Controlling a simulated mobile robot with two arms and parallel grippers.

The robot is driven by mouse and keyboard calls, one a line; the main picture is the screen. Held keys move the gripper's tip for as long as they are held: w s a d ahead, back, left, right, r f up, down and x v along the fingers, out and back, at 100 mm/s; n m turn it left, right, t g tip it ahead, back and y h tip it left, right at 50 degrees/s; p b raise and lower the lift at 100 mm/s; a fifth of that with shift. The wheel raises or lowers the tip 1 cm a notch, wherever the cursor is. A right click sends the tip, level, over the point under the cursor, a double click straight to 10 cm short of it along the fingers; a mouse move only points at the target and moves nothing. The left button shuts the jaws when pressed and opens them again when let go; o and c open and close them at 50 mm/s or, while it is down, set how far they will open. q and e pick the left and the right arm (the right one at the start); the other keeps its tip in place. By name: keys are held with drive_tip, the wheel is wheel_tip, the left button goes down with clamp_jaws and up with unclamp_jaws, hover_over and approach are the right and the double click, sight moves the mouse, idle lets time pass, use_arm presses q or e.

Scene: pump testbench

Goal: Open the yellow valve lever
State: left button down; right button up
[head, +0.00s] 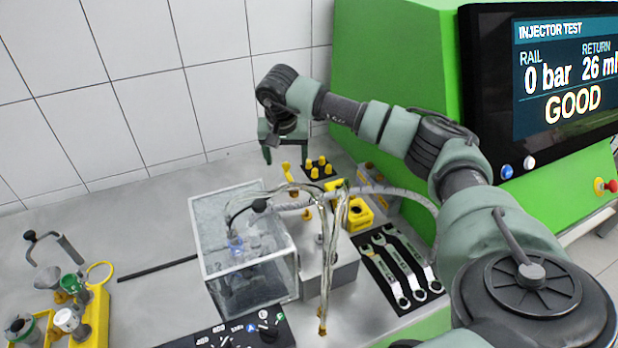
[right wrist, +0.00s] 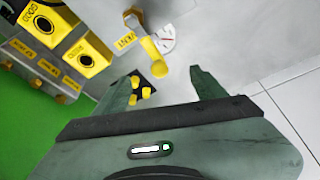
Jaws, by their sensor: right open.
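The yellow valve lever (head: 290,178) stands up near the back of the grey block, behind the glass tank. In the right wrist view the lever (right wrist: 152,52) lies just beyond my fingers, near a yellow label and a white dial. My right gripper (head: 286,158) is open and hangs over the back of the bench, close to the lever's top. In the right wrist view the gripper (right wrist: 165,82) has its two fingers spread with nothing between them, apart from the lever. My left gripper is not in view.
A glass tank (head: 245,250) with hoses stands in front. Yellow caps (head: 320,168) sit on a black pad beside the lever. Wrenches (head: 400,265) lie right, below the green cabinet (head: 400,60). The tiled wall (head: 130,100) is close behind my gripper. Bench at back left is clear.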

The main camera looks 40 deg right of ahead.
sight(287, 163)
drive_tip(key=shift+r+p, duration=1.75)
drive_tip(key=shift+r, duration=0.85)
drive_tip(key=shift+f, duration=0.1)
